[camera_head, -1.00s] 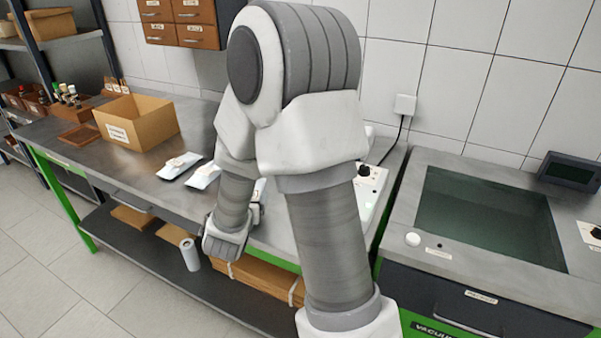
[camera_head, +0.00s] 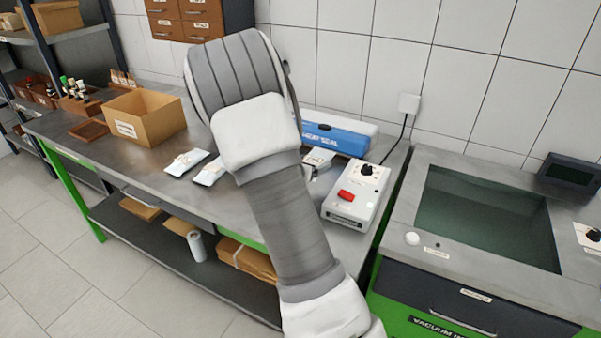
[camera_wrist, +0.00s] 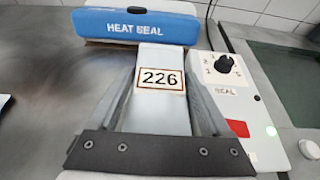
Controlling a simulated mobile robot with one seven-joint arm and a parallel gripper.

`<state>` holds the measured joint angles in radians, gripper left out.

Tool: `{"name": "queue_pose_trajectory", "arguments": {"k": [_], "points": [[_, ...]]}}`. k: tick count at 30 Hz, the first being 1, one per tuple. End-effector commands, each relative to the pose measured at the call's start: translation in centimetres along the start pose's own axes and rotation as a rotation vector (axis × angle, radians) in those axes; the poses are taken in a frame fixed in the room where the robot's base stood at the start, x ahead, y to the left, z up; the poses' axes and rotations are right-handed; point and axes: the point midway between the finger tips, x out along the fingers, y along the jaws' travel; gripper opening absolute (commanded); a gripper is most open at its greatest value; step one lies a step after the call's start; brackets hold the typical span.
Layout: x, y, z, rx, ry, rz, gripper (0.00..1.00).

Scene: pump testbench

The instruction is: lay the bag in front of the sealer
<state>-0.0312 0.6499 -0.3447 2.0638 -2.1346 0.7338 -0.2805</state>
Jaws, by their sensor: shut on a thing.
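The bag (camera_wrist: 160,114) is pale, with a framed label reading 226. In the wrist view my gripper (camera_wrist: 162,68) is shut on it, one finger along each side. The bag's far end points at the blue sealer (camera_wrist: 138,28), marked HEAT SEAL, and reaches its front edge; I cannot tell whether they touch. In the head view the sealer (camera_head: 338,136) stands at the back of the bench, and my arm hides most of my gripper and the bag.
A white control box (camera_head: 355,196) with a dial and red switch stands right of the bag. Two more pale bags (camera_head: 186,162) (camera_head: 211,171) lie on the bench (camera_head: 120,165), left of my arm. An open cardboard box (camera_head: 148,118) stands farther left. A vacuum chamber unit (camera_head: 480,220) is at right.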

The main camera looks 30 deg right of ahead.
Motion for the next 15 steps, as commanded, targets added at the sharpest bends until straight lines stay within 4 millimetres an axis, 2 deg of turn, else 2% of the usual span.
{"name": "queue_pose_trajectory", "arguments": {"k": [9,15], "points": [[4.4,4.6,-1.9,-0.001,-0.001,0.0,0.14],[5.6,6.0,-2.4,0.0,0.0,0.001,0.14]]}}
